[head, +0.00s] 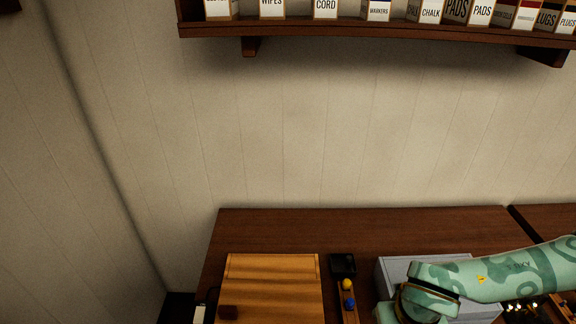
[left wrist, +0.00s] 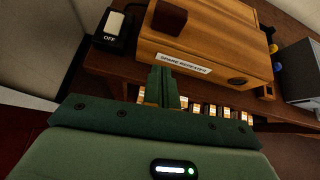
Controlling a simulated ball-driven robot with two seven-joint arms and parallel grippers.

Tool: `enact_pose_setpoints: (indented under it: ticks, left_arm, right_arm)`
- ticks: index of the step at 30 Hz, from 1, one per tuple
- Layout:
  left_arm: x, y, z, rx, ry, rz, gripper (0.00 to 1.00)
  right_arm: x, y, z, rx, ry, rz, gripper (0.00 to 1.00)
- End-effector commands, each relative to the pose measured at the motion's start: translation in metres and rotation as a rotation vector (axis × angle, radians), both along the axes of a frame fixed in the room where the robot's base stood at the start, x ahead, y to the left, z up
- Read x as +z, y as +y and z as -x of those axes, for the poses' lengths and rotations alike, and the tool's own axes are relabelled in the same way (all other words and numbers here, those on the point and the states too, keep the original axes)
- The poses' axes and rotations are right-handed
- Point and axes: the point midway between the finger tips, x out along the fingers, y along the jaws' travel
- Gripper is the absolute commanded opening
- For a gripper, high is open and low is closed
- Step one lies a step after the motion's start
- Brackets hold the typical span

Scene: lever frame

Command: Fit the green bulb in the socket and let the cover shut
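The green bulb does not show in either view, and no open socket can be made out. A wooden box (head: 272,280) stands on the table in the head view.
A yellow ball (head: 347,284) and a blue ball (head: 350,303) sit on a narrow wooden strip, below a black block (head: 343,265). A grey box (head: 394,268) stands right of them, partly behind my right arm. A switch reading OFF (left wrist: 114,25) is left of the wooden box.

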Motion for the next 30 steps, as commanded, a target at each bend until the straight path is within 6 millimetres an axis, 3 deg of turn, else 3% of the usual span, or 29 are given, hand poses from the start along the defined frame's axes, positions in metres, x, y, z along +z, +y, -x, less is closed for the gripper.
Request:
enact_pose_setpoints:
  ticks: [5, 18, 30]
  left_arm:
    - [-0.001, 0.001, -0.006, -0.045, 0.002, -0.073, 0.00]
    - [-0.002, 0.001, -0.055, -0.045, 0.004, -0.072, 0.00]
    - [-0.002, 0.001, -0.059, -0.045, 0.005, -0.071, 0.00]
  right_arm:
    - [0.000, 0.000, 0.000, 0.000, 0.000, 0.000, 0.02]
    - [-0.004, 0.000, 0.000, 0.000, 0.000, 0.000, 0.02]
    - [-0.004, 0.000, 0.000, 0.000, 0.000, 0.000, 0.02]
